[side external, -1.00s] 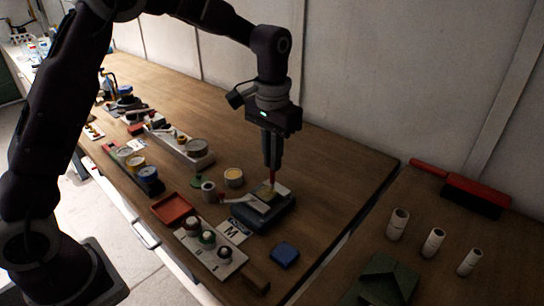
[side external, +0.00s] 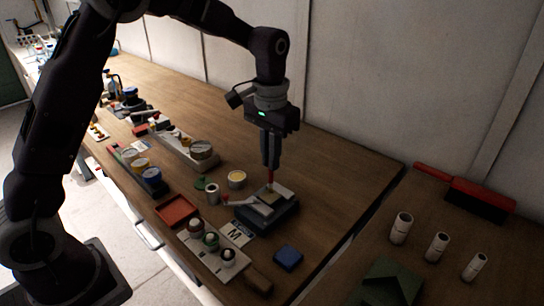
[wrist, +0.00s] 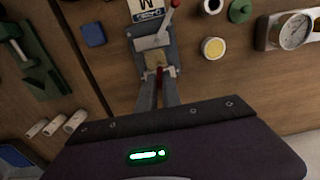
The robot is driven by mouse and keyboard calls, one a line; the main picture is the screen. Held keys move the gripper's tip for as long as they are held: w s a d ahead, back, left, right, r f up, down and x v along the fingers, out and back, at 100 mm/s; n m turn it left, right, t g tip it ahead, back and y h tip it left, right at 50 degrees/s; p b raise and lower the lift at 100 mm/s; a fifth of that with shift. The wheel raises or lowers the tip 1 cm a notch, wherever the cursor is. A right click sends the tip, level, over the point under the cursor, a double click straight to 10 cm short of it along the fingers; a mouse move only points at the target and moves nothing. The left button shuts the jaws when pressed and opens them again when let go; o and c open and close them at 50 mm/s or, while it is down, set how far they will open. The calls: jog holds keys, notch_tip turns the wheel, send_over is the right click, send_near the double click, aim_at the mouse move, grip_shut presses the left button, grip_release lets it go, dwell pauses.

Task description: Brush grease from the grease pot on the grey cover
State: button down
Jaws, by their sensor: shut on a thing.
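My gripper (side external: 269,166) is shut on a brush with a red handle (side external: 270,177) and points straight down. The brush hangs over a dark grey box-like unit (side external: 268,216) with a light grey cover plate (side external: 284,191) on top. A tan patch shows at the brush's lower end; I cannot tell bristles from grease there, nor whether they touch the plate. In the wrist view, my fingers (wrist: 158,82) reach the near edge of the unit (wrist: 169,56). The grease pot (side external: 237,178), a small round pot with yellow contents, stands beside the unit; it also shows in the wrist view (wrist: 213,47).
A lever with a red knob (wrist: 174,4) lies across the unit. A white cup (side external: 212,193), a card marked M (side external: 236,233), a blue block (side external: 288,257) and a red tray (side external: 177,211) stand close by. Bare wood lies behind the unit.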

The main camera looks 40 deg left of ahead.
jog(key=shift+a, duration=0.25)
jog(key=shift+s, duration=0.1)
jog(key=shift+s, duration=0.25)
jog(key=shift+s, duration=0.15)
jog(key=shift+s+f, duration=0.1)
jog(key=shift+s, duration=0.15)
dwell(0.3)
jog(key=shift+s, duration=0.35)
